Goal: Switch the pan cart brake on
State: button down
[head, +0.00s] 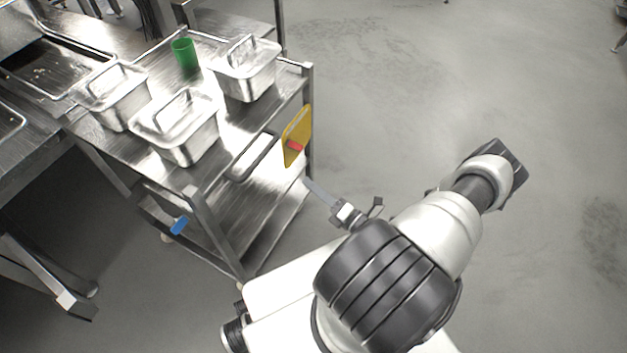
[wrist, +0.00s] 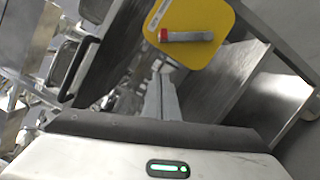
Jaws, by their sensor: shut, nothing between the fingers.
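The pan cart (head: 232,140) is a steel two-level trolley at the upper left of the head view. A yellow plate (head: 303,128) is fixed at its right end and carries a short lever with a red tip (head: 294,146). In the wrist view the yellow plate (wrist: 215,20) is at the top, with the grey lever (wrist: 188,37) lying across it, red end to the left. My gripper (head: 306,181) is shut and empty, just below the plate and apart from it. Its fingers (wrist: 160,78) also show in the wrist view, below the lever.
Several lidded steel pans (head: 175,125) and a green cup (head: 184,54) stand on the cart top. A blue tab (head: 180,224) is low on the cart's near side. A steel counter (head: 40,140) stands at the left. The floor to the right is clear.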

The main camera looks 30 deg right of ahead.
aim_at(299, 147)
jog(key=w+r, duration=0.2)
jog(key=w, duration=0.6)
jog(key=shift+w+d+r, duration=0.2)
jog(key=shift+w+d, duration=0.05)
jog(key=shift+w, duration=0.15)
jog(key=shift+p, duration=0.3)
jog(key=shift+w+d+r+m+g+p, duration=0.15)
jog(key=shift+w+d+r+m+p, duration=0.1)
jog(key=shift+d+r+m, duration=0.3)
jog(key=shift+w+d+r+m+g+p, duration=0.2)
jog(key=shift+r+m, duration=0.25)
jog(key=shift+m, duration=0.3)
jog(key=w+d+r+m+g+b, duration=0.1)
jog(key=w+d+m+g, duration=0.1)
jog(key=w+d+m, duration=0.4)
jog(key=shift+d+r+m, duration=0.15)
jog(key=shift+d+m, duration=1.5)
jog(key=shift+m, duration=0.25)
jog(key=shift+w+d, duration=0.15)
